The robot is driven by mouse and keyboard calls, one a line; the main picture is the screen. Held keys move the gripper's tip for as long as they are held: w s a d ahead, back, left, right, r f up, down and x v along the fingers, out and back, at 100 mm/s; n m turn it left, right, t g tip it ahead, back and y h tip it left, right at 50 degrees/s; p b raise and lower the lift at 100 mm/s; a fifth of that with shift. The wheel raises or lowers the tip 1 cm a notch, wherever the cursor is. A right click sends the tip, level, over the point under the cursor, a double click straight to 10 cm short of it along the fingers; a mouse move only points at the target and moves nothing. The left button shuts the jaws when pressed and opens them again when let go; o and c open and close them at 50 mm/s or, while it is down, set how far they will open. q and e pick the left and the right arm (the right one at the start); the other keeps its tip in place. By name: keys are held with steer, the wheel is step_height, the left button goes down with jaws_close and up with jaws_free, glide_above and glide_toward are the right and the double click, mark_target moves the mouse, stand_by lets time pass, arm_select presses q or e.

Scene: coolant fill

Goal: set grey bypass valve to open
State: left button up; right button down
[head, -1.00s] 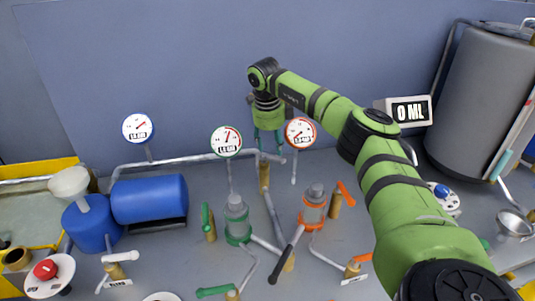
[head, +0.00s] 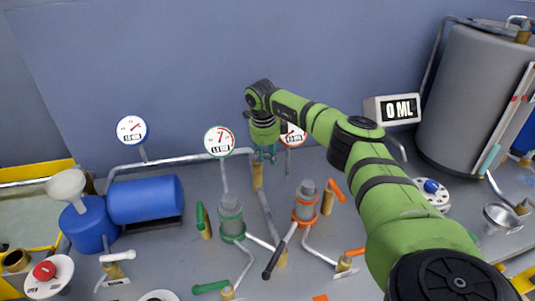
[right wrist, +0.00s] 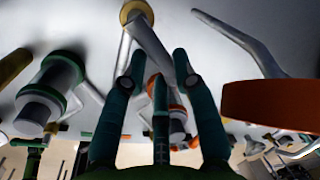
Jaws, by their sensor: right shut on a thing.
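The grey bypass valve has a brass body (head: 258,176) standing behind and between the green and orange pumps. A grey bar (head: 267,208) runs from it toward the front in the head view. My right gripper (head: 266,156) is low over the top of the brass body, with its fingers close together. In the right wrist view, my teal fingers (right wrist: 158,85) point at a grey bar (right wrist: 153,45) that passes between their tips. They are shut on the valve's handle, though the gripped part is mostly hidden. My left gripper is not in view.
The orange-rimmed gauge (head: 293,135) is close beside my right gripper and partly covered by it. The green-rimmed gauge (head: 220,141) stands to the left. The green pump (head: 231,215) and orange pump (head: 305,203) stand in front, with several levers around them.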

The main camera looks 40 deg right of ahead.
steer(key=shift+a, duration=0.1)
steer(key=a+m, duration=0.1)
steer(key=m, duration=0.2)
steer(key=w+a+m+g, duration=0.1)
steer(key=m, duration=0.3)
steer(key=a+m, duration=0.1)
steer(key=m, duration=0.2)
steer(key=shift+w+a+m+g+b, duration=0.2)
steer(key=shift+m+g+b, duration=0.1)
steer(key=shift+g, duration=0.1)
steer(key=shift+r, duration=0.1)
stand_by(0.3)
steer(key=c, duration=1)
jaws_free()
